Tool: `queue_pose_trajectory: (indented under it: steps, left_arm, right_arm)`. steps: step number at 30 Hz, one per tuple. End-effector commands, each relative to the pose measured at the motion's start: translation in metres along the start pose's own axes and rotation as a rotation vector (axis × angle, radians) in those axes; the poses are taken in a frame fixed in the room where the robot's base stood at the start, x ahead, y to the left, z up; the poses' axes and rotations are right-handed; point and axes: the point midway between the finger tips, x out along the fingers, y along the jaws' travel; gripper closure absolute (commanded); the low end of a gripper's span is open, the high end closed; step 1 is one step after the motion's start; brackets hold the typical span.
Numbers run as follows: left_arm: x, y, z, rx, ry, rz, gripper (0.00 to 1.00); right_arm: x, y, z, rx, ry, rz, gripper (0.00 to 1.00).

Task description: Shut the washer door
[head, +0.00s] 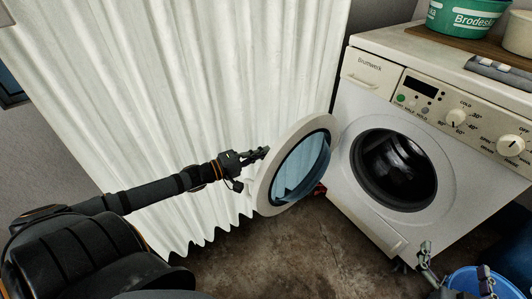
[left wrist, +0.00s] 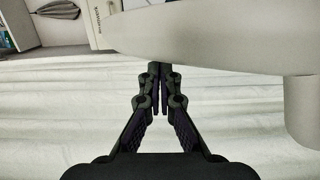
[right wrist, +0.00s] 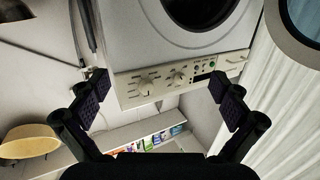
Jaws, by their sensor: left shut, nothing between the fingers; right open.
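The white washer (head: 375,225) stands at the right of the head view, its round dark drum opening (head: 395,168) uncovered. Its round door (head: 262,190), with a white ring and bluish glass, stands swung wide open to the left. My left gripper (head: 266,153) is shut and empty beside the door's upper left rim; I cannot tell whether it touches. In the left wrist view the shut fingers (left wrist: 160,78) lie below the large pale door (left wrist: 220,42). My right gripper (head: 457,280) is open and empty, low in front of the washer. The right wrist view shows the washer's control panel (right wrist: 180,75) between its fingers (right wrist: 158,90).
A white pleated curtain (head: 180,90) hangs behind the door and my left arm. A blue tub (head: 470,280) stands on the floor at the lower right. A green tub (head: 465,18) sits on the washer top. The brown floor (head: 300,250) below the door is mostly clear.

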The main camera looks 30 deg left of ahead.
Motion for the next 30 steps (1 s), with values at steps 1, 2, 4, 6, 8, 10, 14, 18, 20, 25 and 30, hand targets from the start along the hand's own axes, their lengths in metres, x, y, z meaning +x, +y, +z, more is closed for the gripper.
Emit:
queue_pose_trajectory:
  steps: [1,2,4,6,8,10,14,18,20,25,30]
  left_arm:
    - [0.001,-0.001,0.0,0.0,-0.001,0.001,1.0]
    - [0.002,-0.001,0.0,0.0,-0.001,0.001,1.0]
    - [0.003,-0.001,0.0,0.001,-0.001,0.001,1.0]
    - [0.005,-0.001,0.0,0.002,-0.002,0.002,1.0]
    - [0.006,-0.001,0.0,0.002,-0.001,0.002,1.0]
    - [0.007,-0.001,0.0,0.002,-0.001,0.001,1.0]
    - [0.009,-0.001,0.0,0.001,0.0,0.001,1.0]
    - [0.011,0.0,0.0,0.001,0.0,0.001,1.0]
    - [0.012,0.0,0.0,0.002,0.0,0.001,1.0]
    - [0.013,0.0,0.0,0.002,0.001,0.001,1.0]
    - [0.013,0.001,0.0,0.002,0.001,0.001,1.0]
  right_arm:
    - [0.002,0.0,-0.009,-0.004,0.041,0.0,0.0]
    - [0.002,0.0,-0.016,-0.006,0.066,0.001,0.0]
    - [0.003,0.0,-0.032,-0.011,0.128,0.001,0.0]
    - [0.003,0.0,-0.047,-0.015,0.189,0.001,0.0]
    - [0.002,0.0,-0.06,-0.019,0.242,0.001,0.0]
    - [0.0,0.0,-0.075,-0.024,0.305,0.001,0.0]
    - [-0.006,-0.001,-0.102,-0.033,0.417,0.0,0.0]
    - [-0.013,-0.002,-0.125,-0.042,0.515,-0.002,0.0]
    - [-0.016,-0.003,-0.132,-0.044,0.546,-0.003,0.0]
    - [-0.02,-0.003,-0.143,-0.047,0.594,-0.004,0.0]
    - [-0.021,-0.004,-0.145,-0.048,0.6,-0.004,0.0]
